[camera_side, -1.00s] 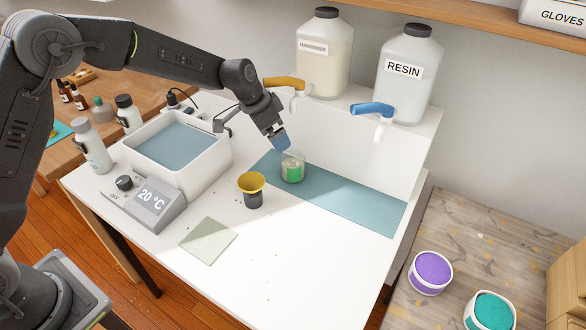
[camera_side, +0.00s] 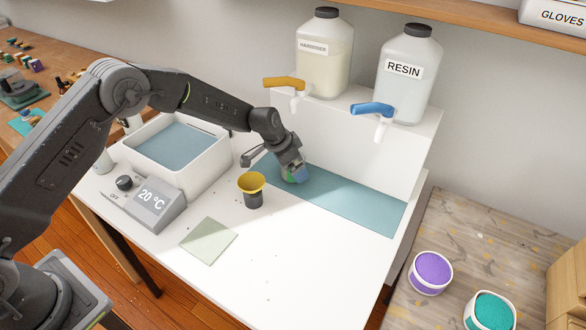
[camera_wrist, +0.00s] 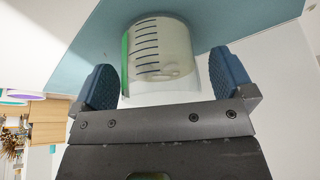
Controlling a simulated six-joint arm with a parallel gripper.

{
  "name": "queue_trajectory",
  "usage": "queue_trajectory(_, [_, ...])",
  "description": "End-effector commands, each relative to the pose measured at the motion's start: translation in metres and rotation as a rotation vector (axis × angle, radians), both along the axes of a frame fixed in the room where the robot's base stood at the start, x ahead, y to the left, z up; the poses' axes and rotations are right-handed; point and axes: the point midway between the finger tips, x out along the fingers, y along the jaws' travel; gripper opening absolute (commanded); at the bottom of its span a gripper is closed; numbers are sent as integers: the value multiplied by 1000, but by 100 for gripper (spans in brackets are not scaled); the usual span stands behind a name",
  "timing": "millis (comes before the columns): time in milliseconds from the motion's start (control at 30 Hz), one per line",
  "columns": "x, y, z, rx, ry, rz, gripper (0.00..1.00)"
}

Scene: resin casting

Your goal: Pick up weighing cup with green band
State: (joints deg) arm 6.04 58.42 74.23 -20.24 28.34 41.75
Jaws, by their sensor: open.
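The weighing cup with the green band (camera_wrist: 160,55) is clear, with dark graduation lines, and stands on the blue mat (camera_wrist: 85,45). In the wrist view it sits between the two blue fingers of my gripper (camera_wrist: 165,85), which are open with a gap on both sides.
A dark cup with a yellow rim (camera_side: 252,190) stands to the left front of my gripper. The water bath (camera_side: 178,150) is farther left. Taps of the hardener jug (camera_side: 325,60) and resin jug (camera_side: 403,80) hang above, behind. The mat's right part is clear.

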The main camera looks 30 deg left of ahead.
Motion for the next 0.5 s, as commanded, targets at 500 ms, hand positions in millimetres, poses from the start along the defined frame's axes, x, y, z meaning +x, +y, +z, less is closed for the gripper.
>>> queue_trajectory(500, [2,-2,-7,0,0,0,82])
